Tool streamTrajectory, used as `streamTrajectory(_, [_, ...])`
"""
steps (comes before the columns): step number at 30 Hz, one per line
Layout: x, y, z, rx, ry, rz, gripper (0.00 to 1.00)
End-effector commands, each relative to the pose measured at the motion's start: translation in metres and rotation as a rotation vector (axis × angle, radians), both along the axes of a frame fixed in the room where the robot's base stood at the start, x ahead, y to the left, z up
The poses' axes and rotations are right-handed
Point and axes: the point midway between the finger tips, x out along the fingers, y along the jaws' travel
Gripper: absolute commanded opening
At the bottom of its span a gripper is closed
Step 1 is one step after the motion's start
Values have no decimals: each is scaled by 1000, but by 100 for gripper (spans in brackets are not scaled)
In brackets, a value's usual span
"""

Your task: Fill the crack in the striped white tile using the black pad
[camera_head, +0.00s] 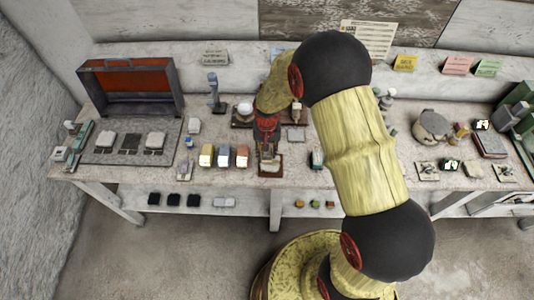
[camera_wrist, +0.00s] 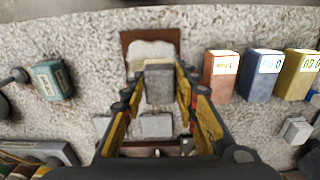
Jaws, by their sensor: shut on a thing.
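My gripper (camera_wrist: 158,104) is shut on a grey block (camera_wrist: 158,82). In the wrist view the block is between the fingers, and I cannot tell if it is the black pad. Just beyond and partly behind it is a white tile (camera_wrist: 150,49) in a brown frame (camera_wrist: 127,40). The tile also shows at the bench front in the head view (camera_head: 271,170), below my gripper (camera_head: 269,152). I cannot make out its stripes or crack, nor whether the block touches it. Several black pads (camera_head: 173,199) lie on the lower shelf.
Orange (camera_wrist: 221,75), blue (camera_wrist: 259,75) and yellow (camera_wrist: 297,75) boxes stand right of the frame in the wrist view. A teal box (camera_wrist: 52,80) is at left. An open red-lined case (camera_head: 130,85) stands at the bench's back left. Two pale slabs (camera_wrist: 156,125) lie near the fingers.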

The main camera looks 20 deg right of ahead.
Motion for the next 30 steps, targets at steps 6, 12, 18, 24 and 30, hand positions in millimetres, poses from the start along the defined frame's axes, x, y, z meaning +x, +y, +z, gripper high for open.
streamTrajectory(6, [-1,0,0,-1,1,0,9])
streamTrajectory(12, [0,0,6,0,1,0,9])
streamTrajectory(18, [0,0,28,0,1,0,9])
streamTrajectory(24, [-1,0,42,0,1,0,9])
streamTrajectory(30, [-1,0,40,0,2,0,9])
